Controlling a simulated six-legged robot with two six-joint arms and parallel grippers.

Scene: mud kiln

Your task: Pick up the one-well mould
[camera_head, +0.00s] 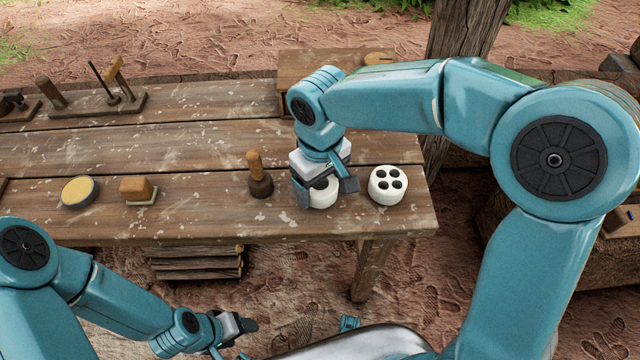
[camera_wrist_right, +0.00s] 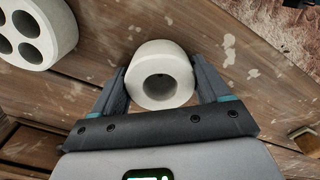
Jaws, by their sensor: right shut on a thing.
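The one-well mould (camera_head: 323,197) is a white round block on the table near its front right. In the right wrist view the mould (camera_wrist_right: 160,62) shows its single round well. My right gripper (camera_head: 328,190) is over it from above, with a finger on each side. The right wrist view shows both fingers (camera_wrist_right: 162,88) against the mould's sides. The gripper is shut on the mould, which appears at table level. My left gripper (camera_head: 245,325) hangs low in front of the table, apart from everything on it; its finger gap is unclear.
A white mould with several wells (camera_head: 387,185) stands close to the right. A wooden-handled stamp (camera_head: 259,175) stands to the left. Further left are a brown block (camera_head: 136,189) and a round dish (camera_head: 79,191). A tool rack (camera_head: 98,104) is at the back left.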

